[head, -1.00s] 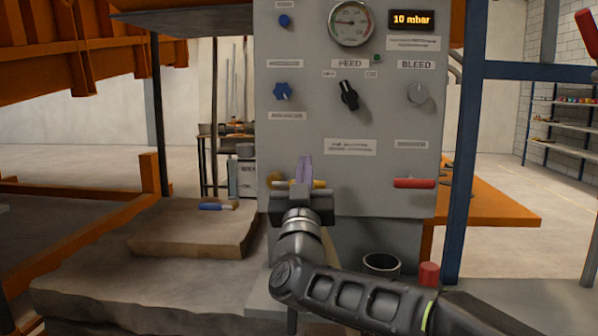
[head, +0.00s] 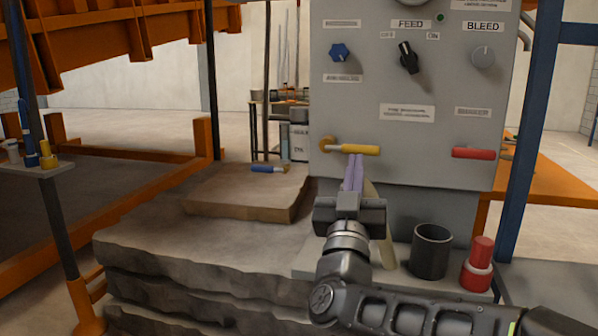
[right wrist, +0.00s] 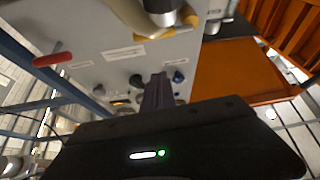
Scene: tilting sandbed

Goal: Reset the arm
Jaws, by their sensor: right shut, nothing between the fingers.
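My right gripper (head: 354,160) is in front of the grey control panel (head: 350,60), with its slim purple fingers shut together and pointing up and away from me. In the head view the fingertips overlap the lower edge of the yellow lever (head: 358,150); whether they touch it I cannot tell. The right wrist view shows the shut fingers (right wrist: 157,90) with the panel (right wrist: 100,65) beyond them and nothing held between them. My left gripper is not in view.
A black cup (head: 430,255) and a red-capped item (head: 479,265) stand right of my right wrist. A red lever (head: 473,153) is on the panel's right. A stone slab (head: 245,195) with a blue-handled tool (head: 268,169) lies left. A blue post (head: 522,140) bounds the right.

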